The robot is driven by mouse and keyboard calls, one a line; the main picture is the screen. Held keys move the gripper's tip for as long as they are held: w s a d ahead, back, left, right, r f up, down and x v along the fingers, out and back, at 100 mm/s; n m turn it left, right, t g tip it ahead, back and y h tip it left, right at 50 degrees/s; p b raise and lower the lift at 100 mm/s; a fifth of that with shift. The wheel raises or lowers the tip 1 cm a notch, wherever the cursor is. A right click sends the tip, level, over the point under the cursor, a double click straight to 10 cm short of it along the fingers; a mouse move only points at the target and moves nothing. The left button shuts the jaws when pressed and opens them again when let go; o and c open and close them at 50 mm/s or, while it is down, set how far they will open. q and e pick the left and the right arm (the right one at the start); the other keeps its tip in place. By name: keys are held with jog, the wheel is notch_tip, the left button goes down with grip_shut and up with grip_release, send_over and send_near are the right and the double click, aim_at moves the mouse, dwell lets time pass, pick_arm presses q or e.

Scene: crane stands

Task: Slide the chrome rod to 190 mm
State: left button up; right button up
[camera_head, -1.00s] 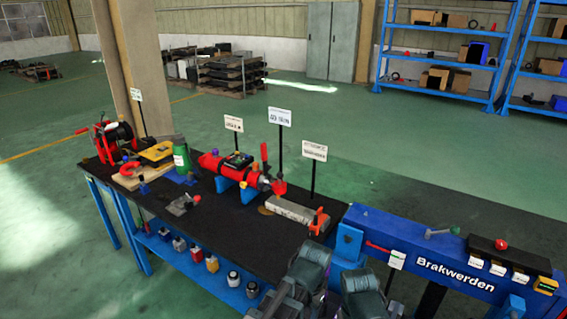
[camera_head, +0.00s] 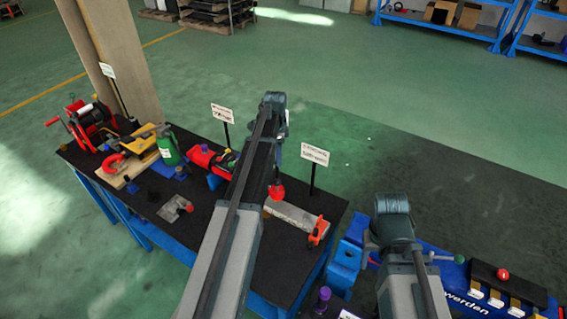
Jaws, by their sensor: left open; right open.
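The red cylinder (camera_head: 201,157) lies on blue supports on the black bench, left of centre. My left arm crosses in front of it and hides its middle. The red end piece (camera_head: 275,191) shows just right of that arm. I cannot make out the chrome rod, and no scale is readable. A long grey block (camera_head: 293,215) with an orange-red clamp (camera_head: 318,231) lies at the right end of the bench. Both my arms reach up from the bottom edge, the left across the bench and the right near the blue beam. I cannot see either gripper's fingers.
A red reel (camera_head: 95,122), a green bottle (camera_head: 168,148) and a grey metal fixture (camera_head: 175,208) stand on the bench's left part. Sign posts (camera_head: 315,154) rise behind. A blue beam (camera_head: 430,268) with a red button stands at the right.

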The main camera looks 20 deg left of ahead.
aim_at(277, 180)
pick_arm(q)
notch_tip(277, 180, down, 14)
jog(key=b, duration=1.4)
jog(key=shift+r, duration=0.15)
grip_shut()
dwell(0.9)
